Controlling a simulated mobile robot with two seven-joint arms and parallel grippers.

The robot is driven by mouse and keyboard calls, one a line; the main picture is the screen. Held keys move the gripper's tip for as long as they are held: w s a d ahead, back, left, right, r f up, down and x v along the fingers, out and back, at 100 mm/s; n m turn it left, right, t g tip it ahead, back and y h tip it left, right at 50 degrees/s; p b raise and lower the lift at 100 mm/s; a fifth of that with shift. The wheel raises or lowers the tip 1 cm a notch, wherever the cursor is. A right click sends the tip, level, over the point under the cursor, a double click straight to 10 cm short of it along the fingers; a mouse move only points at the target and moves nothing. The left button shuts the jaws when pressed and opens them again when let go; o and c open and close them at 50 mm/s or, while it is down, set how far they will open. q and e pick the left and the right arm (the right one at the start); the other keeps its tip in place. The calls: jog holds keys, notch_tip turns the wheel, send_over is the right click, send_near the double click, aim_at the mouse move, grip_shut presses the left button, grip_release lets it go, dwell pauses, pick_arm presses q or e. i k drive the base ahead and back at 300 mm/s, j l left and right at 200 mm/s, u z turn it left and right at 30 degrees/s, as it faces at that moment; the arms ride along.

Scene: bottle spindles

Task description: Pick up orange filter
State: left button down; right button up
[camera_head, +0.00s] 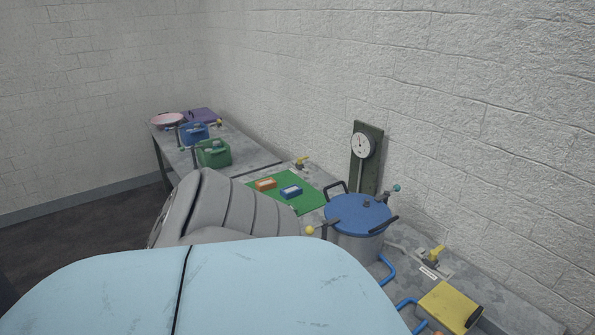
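The orange filter looks to be the small orange block (266,184) lying on the green mat (309,201) on the workbench. A blue block (291,191) lies just to its right on the same mat, apart from it. A large light blue and grey body, which looks like part of me, fills the lower left and hides part of the bench. Neither of my grippers can be made out.
A pot with a blue lid (358,213) and side handles stands right of the mat. A dial gauge (364,145) stands against the wall behind. Green (213,153) and blue (194,133) canisters stand farther left. A yellow object (449,306) lies at the lower right.

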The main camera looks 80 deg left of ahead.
aim_at(266, 184)
jog(key=u, duration=2.8)
